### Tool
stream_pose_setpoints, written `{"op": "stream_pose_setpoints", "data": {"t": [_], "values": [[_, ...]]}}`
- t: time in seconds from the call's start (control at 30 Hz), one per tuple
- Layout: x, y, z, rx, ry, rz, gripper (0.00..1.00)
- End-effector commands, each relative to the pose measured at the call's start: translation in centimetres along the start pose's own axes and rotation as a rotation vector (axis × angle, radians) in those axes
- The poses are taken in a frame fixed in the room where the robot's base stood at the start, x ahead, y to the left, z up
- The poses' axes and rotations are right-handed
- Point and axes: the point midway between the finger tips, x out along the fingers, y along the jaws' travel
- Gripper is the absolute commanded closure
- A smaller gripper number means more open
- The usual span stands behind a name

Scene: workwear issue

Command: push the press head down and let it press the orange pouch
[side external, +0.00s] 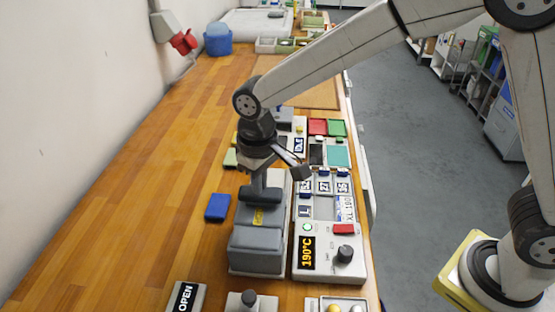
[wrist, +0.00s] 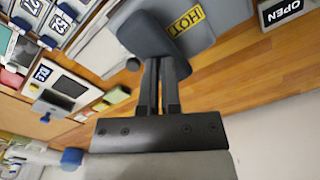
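The grey heat press (side external: 258,245) stands on the wooden bench, with a yellow HOT label that also shows in the wrist view (wrist: 185,20). A dark, rounded press handle (side external: 260,194) is on its top; it fills the upper middle of the wrist view (wrist: 150,36). My gripper (side external: 260,184) points down at this handle. In the wrist view its two fingers (wrist: 163,62) are together, with their tips at the handle; I cannot tell whether they touch it. No orange pouch is visible; the press interior is hidden.
A control box (side external: 328,255) reading 190°C, with a black knob and a red block, stands right of the press. A blue block (side external: 217,207) lies to its left. An OPEN sign (side external: 185,298) stands in front. Lettered tiles and trays are behind. The bench's left side is clear.

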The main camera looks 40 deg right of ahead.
Motion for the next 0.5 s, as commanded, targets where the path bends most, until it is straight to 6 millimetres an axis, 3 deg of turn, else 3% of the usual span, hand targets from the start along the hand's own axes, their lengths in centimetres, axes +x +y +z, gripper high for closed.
{"op": "stream_pose_setpoints", "data": {"t": [0.5], "values": [[1.22, 0.48, 0.01, 0.001, -0.012, 0.000, 1.00]]}}
